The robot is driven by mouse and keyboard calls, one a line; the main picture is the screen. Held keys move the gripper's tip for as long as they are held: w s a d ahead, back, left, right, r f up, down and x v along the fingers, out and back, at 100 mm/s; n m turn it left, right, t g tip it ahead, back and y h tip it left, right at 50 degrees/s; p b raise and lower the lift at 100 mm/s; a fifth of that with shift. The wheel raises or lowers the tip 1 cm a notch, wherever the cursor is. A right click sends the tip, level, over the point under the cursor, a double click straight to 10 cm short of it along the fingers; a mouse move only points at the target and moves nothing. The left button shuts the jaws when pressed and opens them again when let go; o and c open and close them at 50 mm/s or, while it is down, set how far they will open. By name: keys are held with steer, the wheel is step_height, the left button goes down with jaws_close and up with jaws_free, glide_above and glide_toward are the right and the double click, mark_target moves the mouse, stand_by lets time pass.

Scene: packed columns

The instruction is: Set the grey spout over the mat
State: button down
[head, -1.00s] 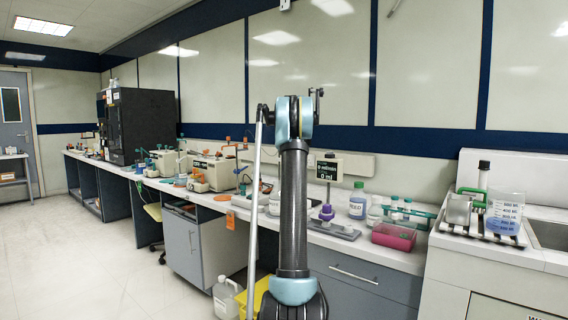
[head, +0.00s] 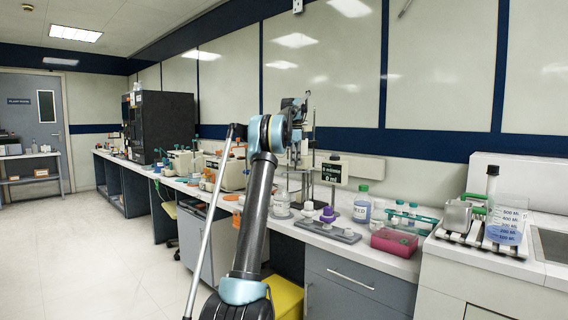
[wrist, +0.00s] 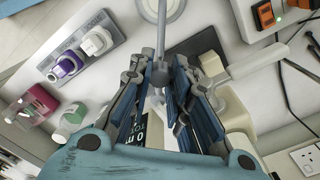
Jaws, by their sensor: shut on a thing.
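In the wrist view my gripper (wrist: 158,92) points down over the bench, its two fingers close around a slim grey part. This part, which I take for the grey spout (wrist: 160,72), has a small block end between the fingertips and a rod running up to the top edge. Its lower end is hidden by the fingers. A dark flat square (wrist: 204,43), which looks like the mat, lies on the bench to the right of the fingers and is partly covered. In the head view my gripper (head: 301,104) is small, high above the bench beside an upright metal stand.
A display box (head: 333,170) stands near the stand. A grey rack with a purple-topped piece (head: 327,214), a labelled bottle (head: 362,206) and a pink box (head: 394,241) stand to the right. In the wrist view a grey bar (wrist: 258,62) juts out right of the fingers.

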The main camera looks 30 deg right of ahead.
steer(key=shift+w, duration=0.3)
steer(key=c, duration=1.5)
jaws_free()
steer(key=shift+o, duration=0.2)
steer(key=shift+r, duration=0.1)
steer(key=shift+r, duration=3.55)
steer(key=shift+a, duration=0.1)
